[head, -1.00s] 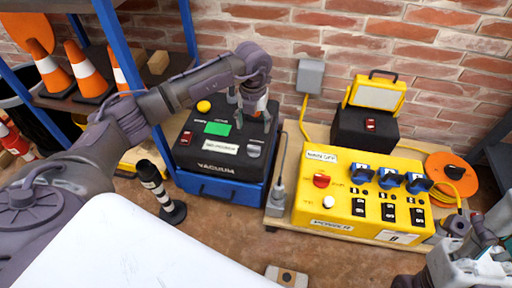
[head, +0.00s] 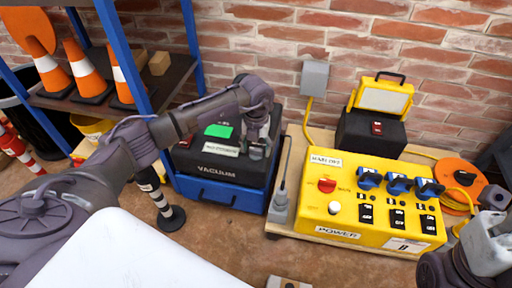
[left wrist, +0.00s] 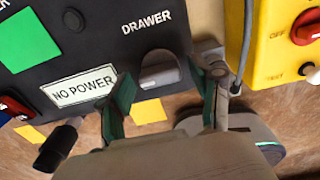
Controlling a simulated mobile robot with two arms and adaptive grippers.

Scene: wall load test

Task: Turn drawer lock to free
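The drawer lock is a grey knob (left wrist: 160,71) under the word DRAWER on the black top of the vacuum unit (head: 218,173). My left gripper (head: 258,143) is over the knob in the head view and partly covers it. In the left wrist view my left gripper (left wrist: 163,80) is open, with one green-padded finger on each side of the knob. I cannot tell whether the fingers touch it. A blue drawer front (head: 222,194) shows below the black top and looks closed. My right arm shows at the lower right; its fingers are not clear.
A NO POWER label (left wrist: 79,86) and green panel (head: 218,131) are left of the knob. A yellow power box (head: 345,222) with a red switch stands to the right. Shelves with cones are at left.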

